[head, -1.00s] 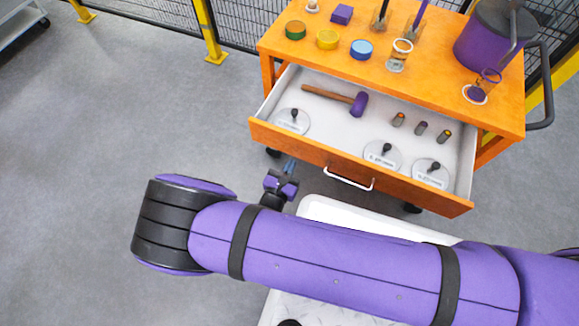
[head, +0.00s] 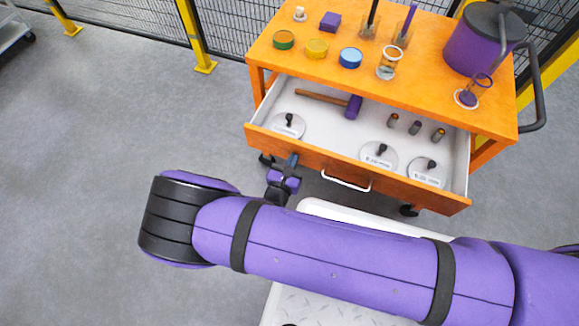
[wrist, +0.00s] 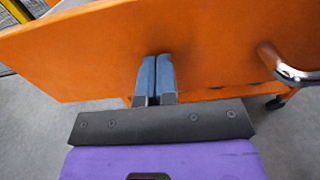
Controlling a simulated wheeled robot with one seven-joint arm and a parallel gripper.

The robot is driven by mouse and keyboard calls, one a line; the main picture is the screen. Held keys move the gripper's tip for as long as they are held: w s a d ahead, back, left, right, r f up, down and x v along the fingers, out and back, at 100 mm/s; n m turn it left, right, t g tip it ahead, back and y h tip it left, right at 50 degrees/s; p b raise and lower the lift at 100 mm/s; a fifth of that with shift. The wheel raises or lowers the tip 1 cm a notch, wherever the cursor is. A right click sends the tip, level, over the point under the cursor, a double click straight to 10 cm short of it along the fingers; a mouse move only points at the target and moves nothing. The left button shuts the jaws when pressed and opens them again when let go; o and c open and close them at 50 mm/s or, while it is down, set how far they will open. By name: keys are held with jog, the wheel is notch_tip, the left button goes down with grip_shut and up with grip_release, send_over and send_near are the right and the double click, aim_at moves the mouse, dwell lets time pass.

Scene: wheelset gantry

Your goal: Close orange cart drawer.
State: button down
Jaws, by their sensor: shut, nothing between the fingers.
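The orange cart (head: 420,70) stands at the upper right in the head view. Its drawer (head: 318,160) is pulled out toward me, with its white inside showing. The orange drawer front also fills the upper part of the wrist view (wrist: 90,50). A silver handle (head: 346,182) sits on the drawer front; it shows at the right edge in the wrist view (wrist: 290,72). My gripper (head: 291,160) is shut and empty. Its blue fingertips (wrist: 156,75) are up against or very close to the drawer front, left of the handle; exact contact cannot be told.
The drawer holds a mallet (head: 353,106), several small cylinders and round knobbed discs (head: 379,155). On the cart top stand colored round tins (head: 316,48), glass jars (head: 388,64) and a purple pot (head: 475,45). A black mesh fence (head: 130,20) runs behind. Floor at left is clear.

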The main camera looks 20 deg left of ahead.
aim_at(319, 108)
jog(key=w, duration=0.8)
jog(key=w+d, duration=0.1)
jog(key=w, duration=0.8)
jog(key=w+d, duration=0.1)
jog(key=w, duration=0.7)
jog(key=shift+w, duration=0.2)
jog(key=shift+w+r, duration=0.15)
jog(key=shift+w, duration=0.05)
